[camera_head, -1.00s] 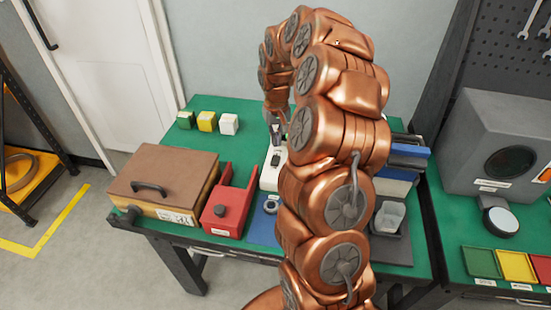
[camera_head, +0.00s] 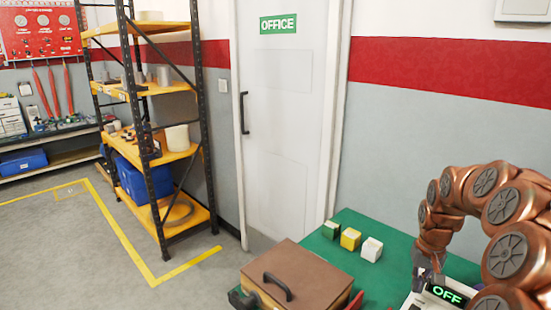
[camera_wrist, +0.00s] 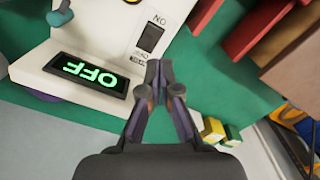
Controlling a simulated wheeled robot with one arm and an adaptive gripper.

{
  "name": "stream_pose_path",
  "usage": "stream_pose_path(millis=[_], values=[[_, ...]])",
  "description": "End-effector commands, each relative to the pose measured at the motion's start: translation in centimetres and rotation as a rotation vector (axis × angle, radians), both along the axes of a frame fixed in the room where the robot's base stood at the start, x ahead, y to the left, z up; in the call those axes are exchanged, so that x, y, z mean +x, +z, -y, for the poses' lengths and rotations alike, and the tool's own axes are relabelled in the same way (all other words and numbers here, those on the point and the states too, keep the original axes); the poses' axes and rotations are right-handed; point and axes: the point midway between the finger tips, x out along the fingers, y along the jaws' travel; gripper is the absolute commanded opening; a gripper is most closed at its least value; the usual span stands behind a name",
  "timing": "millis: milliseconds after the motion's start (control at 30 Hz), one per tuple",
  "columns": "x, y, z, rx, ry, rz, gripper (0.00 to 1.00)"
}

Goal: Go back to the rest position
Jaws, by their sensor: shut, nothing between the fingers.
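My gripper (camera_wrist: 158,75) is shut and empty in the wrist view. Its tips show in front of a white device with a lit green "OFF" display (camera_wrist: 93,72) and a dark rocker switch (camera_wrist: 151,38). I cannot tell whether the tips touch the device. In the head view my gripper (camera_head: 424,283) is at the lower right, pointing down beside the white device, whose "OFF" display (camera_head: 446,294) shows there too. My copper arm arches over from the right edge.
Green, yellow and white cubes (camera_head: 350,239) stand on the green table (camera_head: 350,222). A brown-lidded box (camera_head: 300,268) stands at its front left. A shelf rack (camera_head: 150,130) stands left of the office door (camera_head: 283,120). Floor at the left is clear.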

Motion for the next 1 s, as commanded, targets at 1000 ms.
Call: stream_pose_path(millis=[1000], values=[[-17.8,7.9,-18.9,0.020,0.278,-0.082,0.00]])
